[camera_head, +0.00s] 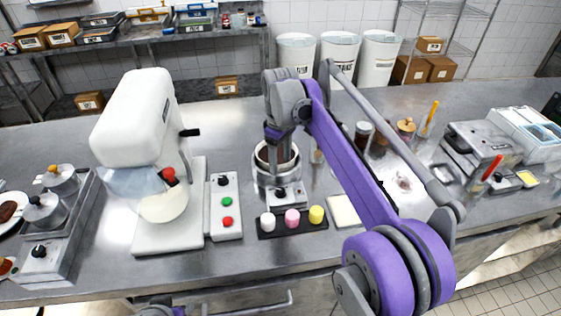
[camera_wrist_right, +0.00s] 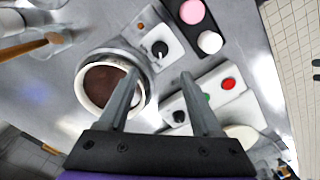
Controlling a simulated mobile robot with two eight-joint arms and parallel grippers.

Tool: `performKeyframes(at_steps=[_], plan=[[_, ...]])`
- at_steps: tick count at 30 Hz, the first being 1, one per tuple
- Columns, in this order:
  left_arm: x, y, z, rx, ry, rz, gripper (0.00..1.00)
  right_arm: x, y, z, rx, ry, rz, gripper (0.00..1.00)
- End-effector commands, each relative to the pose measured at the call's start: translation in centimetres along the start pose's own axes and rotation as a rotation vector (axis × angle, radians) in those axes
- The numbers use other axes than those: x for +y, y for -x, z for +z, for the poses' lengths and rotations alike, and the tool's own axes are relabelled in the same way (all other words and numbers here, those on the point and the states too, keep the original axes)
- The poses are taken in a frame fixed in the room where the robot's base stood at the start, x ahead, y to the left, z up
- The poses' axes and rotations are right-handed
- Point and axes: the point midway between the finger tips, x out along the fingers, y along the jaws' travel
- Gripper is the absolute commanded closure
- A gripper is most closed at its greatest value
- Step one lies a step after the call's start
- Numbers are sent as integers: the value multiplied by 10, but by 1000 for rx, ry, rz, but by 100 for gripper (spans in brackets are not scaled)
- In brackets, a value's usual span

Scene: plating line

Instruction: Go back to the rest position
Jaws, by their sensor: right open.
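My right gripper (camera_head: 273,150) hangs above the round steel pot (camera_head: 260,181) at the middle of the counter. In the right wrist view the two fingers of this gripper (camera_wrist_right: 158,77) are spread apart with nothing between them. The pot holds dark brown contents (camera_wrist_right: 107,88) and shows beside the left finger. A control box with a black knob (camera_wrist_right: 159,48) lies beyond the fingertips. My purple right arm reaches in from the lower right of the head view. My left gripper does not show.
A white stand mixer (camera_head: 136,120) and a button panel (camera_head: 226,205) stand left of the pot. A dark tray (camera_head: 290,229) with white, pink and yellow pieces is in front. Jars (camera_head: 363,135) and a steel appliance (camera_head: 478,145) stand right.

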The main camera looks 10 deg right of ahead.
Motion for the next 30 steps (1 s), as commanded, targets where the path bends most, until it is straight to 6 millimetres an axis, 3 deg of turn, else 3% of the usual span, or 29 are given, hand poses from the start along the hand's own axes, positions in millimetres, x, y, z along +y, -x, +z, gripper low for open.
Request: performKeyframes(at_steps=[8,13,18,23,30], plan=[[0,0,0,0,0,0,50,0,0,1,1,-3,1,34],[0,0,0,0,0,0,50,-9,5,21,31,-66,24,34],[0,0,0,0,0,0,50,-32,4,68,106,-212,73,34],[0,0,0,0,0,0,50,-62,-11,118,189,-362,116,34],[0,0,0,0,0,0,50,-114,-59,194,323,-582,165,34]])
